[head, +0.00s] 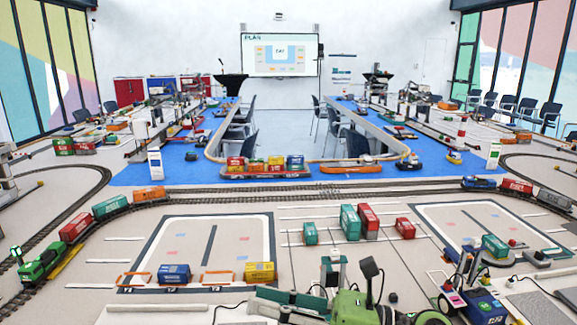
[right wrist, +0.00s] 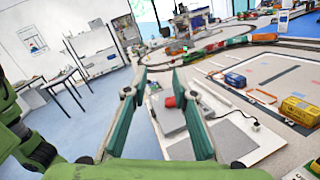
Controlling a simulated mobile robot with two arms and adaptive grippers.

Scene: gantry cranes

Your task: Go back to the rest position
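My right gripper (head: 262,302) shows at the bottom centre of the head view, on its green arm, with its fingers toward the left. In the right wrist view its two teal finger pads (right wrist: 160,118) stand wide apart. Nothing is held between them; the floor and a white board show through the gap. My left gripper is not in view.
A blue container (head: 174,273) and a yellow container (head: 261,271) stand on the table left of my right gripper. Teal and red containers (head: 369,221) stand beyond it. A green train (head: 44,262) is on the left track. A white board (right wrist: 205,120) lies below the fingers.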

